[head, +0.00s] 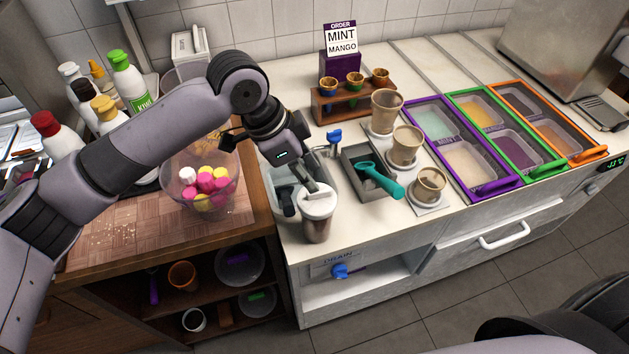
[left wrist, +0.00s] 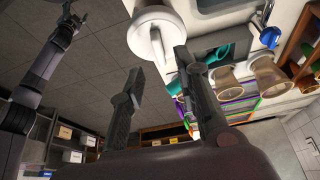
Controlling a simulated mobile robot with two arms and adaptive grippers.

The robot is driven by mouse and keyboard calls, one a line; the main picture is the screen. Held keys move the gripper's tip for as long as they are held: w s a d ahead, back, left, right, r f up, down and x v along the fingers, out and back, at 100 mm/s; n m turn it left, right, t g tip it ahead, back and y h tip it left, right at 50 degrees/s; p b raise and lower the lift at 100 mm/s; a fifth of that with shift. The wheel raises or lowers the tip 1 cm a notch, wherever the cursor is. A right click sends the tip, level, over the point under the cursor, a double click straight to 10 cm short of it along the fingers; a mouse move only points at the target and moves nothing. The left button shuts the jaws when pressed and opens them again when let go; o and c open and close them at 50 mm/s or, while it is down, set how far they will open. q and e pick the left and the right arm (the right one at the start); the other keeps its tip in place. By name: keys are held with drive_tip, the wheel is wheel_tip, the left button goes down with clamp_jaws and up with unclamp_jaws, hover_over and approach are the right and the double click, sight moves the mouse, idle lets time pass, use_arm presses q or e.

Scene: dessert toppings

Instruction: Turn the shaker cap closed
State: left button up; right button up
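The shaker (head: 317,228) is a see-through brownish cup with a white cap (head: 319,201), standing upright at the counter's front left corner. My left gripper (head: 302,200) is at the cap, with one finger over its top and the other to its left. In the left wrist view the fingers of my left gripper (left wrist: 158,72) are apart. The white cap (left wrist: 148,22) has a raised bar (left wrist: 158,48) that reaches between them, with gaps visible on both sides. My right gripper (left wrist: 70,22) shows small in the left wrist view, away from the shaker, its fingers seemingly apart.
A grey bin (head: 372,192) with a teal scoop (head: 383,181) stands right of the shaker. Purple, green and orange topping frames (head: 497,190) lie right. A clear bowl of colored pieces (head: 170,175) is left. A blue tap (head: 334,136) stands behind.

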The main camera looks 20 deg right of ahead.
use_arm(q)
drive_tip(key=v, duration=0.7)
idle(0.3)
